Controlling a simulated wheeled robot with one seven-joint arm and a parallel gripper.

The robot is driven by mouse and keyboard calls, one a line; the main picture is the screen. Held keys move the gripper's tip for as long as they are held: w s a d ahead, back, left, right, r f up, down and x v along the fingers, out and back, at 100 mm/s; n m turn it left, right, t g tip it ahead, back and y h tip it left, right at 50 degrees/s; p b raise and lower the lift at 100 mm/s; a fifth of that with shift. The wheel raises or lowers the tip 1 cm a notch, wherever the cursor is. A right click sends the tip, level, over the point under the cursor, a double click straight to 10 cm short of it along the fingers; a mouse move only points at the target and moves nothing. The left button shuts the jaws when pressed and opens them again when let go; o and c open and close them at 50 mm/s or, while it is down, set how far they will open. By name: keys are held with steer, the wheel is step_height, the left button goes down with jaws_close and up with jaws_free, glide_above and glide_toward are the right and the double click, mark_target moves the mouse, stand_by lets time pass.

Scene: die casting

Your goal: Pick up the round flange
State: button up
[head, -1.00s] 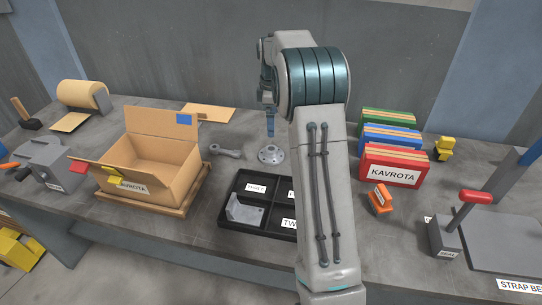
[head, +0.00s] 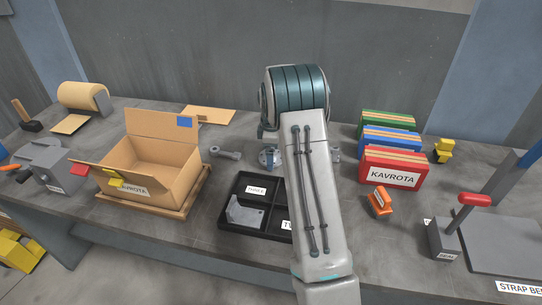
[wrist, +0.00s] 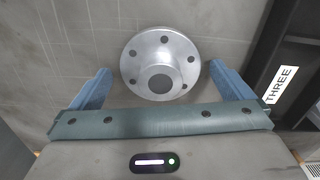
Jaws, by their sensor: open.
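The round flange (wrist: 160,45) is a silver disc with a raised centre hub and several bolt holes. It lies flat on the grey bench. In the wrist view my gripper (wrist: 161,72) is open, with one blue finger on each side of the flange and a gap on both sides. The jaws hold nothing. In the head view my arm and fingers hide most of the flange and much of the gripper, so I cannot tell the fingertips' height above the bench.
A black compartment tray (head: 225,222) with a grey bracket (head: 245,212) is close by, also at the wrist view's right edge (wrist: 262,60). A grey rod part (head: 226,153) and an open cardboard box (head: 150,180) are to the left. Coloured boxes (head: 393,168) and an orange item (head: 380,200) are right.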

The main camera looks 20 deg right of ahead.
steer(key=c, duration=1.2)
steer(key=shift+c, duration=1.3)
steer(key=shift+r, duration=0.1)
